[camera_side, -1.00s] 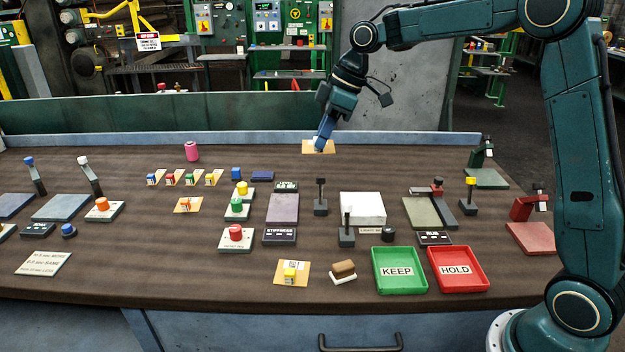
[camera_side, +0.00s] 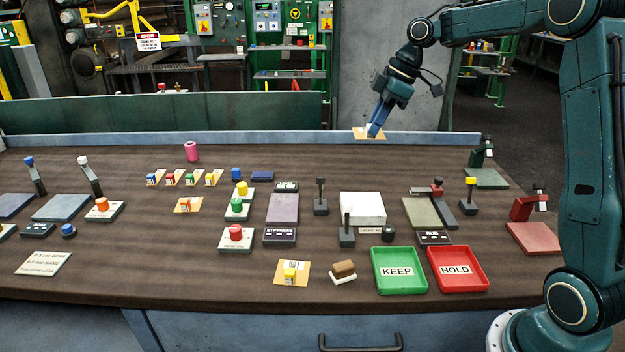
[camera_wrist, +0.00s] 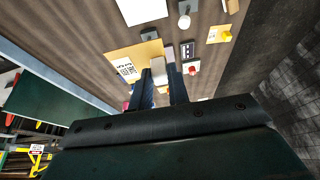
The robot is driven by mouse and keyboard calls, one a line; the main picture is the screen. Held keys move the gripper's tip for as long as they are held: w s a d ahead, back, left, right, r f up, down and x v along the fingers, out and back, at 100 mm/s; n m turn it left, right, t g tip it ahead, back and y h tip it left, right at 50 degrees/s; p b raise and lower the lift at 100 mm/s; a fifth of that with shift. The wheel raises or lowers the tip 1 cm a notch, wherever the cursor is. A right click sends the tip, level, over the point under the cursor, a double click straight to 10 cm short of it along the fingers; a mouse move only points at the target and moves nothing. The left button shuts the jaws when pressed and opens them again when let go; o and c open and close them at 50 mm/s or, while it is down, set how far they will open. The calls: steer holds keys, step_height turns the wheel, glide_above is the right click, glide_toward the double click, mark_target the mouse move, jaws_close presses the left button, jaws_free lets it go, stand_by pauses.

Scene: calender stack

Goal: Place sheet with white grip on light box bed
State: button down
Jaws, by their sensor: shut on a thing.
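My gripper (camera_side: 373,132) is shut on the white grip of a tan sheet (camera_side: 361,134) and holds it in the air above the back edge of the table. In the wrist view the sheet (camera_wrist: 122,52) carries a printed white label. The pale grip (camera_wrist: 158,70) sits between the two fingers. The light box bed (camera_side: 362,208) is a flat white block at the table's middle right, with nothing on it. It lies in front of and below my gripper, apart from the sheet. A white surface, likely this bed (camera_wrist: 142,8), shows at the top of the wrist view.
A post (camera_side: 346,234) stands at the bed's front left corner, and another post (camera_side: 320,198) stands to its left. A green KEEP tray (camera_side: 400,288) and a red HOLD tray (camera_side: 474,286) lie in front. Other sheets with coloured grips lie to the left.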

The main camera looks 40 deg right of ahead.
step_height(320, 180, down, 19)
steer(key=shift+f, duration=0.2)
stand_by(0.8)
steer(key=shift+f, duration=0.15)
steer(key=c, duration=1.3)
jaws_free()
steer(key=shift+c, duration=0.2)
steer(key=v, duration=1.2)
steer(key=shift+a+r, duration=0.2)
steer(key=shift+r, duration=0.05)
